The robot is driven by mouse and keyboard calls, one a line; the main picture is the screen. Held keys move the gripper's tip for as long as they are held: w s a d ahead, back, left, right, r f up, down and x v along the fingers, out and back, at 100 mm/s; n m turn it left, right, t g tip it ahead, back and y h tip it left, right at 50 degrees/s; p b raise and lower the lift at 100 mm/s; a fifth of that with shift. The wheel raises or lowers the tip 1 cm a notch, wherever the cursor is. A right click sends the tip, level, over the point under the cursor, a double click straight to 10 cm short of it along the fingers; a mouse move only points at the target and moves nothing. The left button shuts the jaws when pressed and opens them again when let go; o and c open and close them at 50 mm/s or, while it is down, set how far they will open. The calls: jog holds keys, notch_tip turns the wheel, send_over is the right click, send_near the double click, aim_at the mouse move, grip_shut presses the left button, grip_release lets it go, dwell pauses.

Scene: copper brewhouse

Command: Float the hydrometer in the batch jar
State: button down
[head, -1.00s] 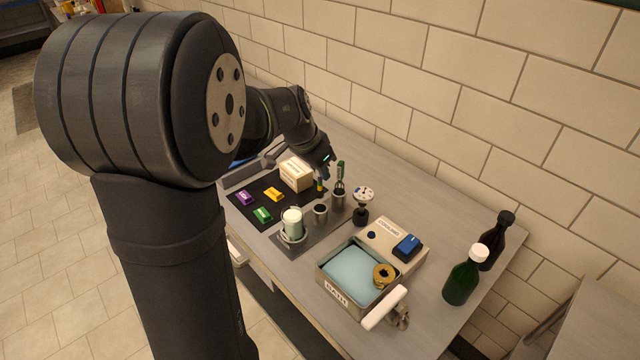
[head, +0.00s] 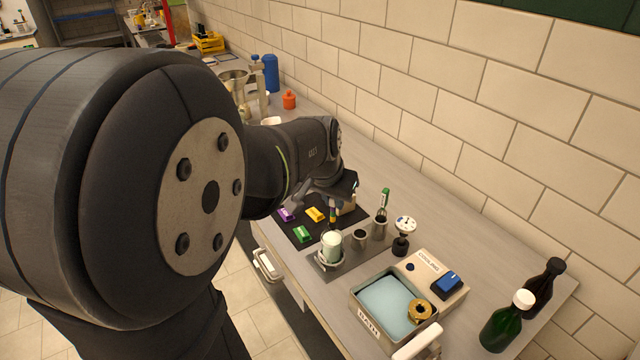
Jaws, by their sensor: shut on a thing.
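My gripper (head: 334,203) is small in the head view, over the dark mat, and partly hidden by my own arm. It is shut on a slim upright thing with coloured bands (head: 333,214), which looks like the hydrometer; its lower end is hard to make out. A pale, milky jar (head: 331,245), which may be the batch jar, stands in a holder just nearer the camera than the gripper. Two steel cups (head: 360,240) stand to its right. The farther cup (head: 380,231) has a green-topped slender thing (head: 384,202) standing in it.
Purple, yellow and green blocks (head: 303,234) lie on the dark mat (head: 290,233). A dial gauge (head: 404,232), a bath (head: 356,306) with a brass ring (head: 419,311), a cooling unit (head: 458,298) and two bottles (head: 501,325) stand to the right. The table's back right is clear.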

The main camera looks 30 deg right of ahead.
aim_at(332, 214)
jog(key=shift+f, duration=2.9)
jog(key=c, duration=1.3)
grip_release()
jog(key=shift+c, duration=0.2)
jog(key=shift+r, duration=4.5)
jog(key=shift+f, duration=4.35)
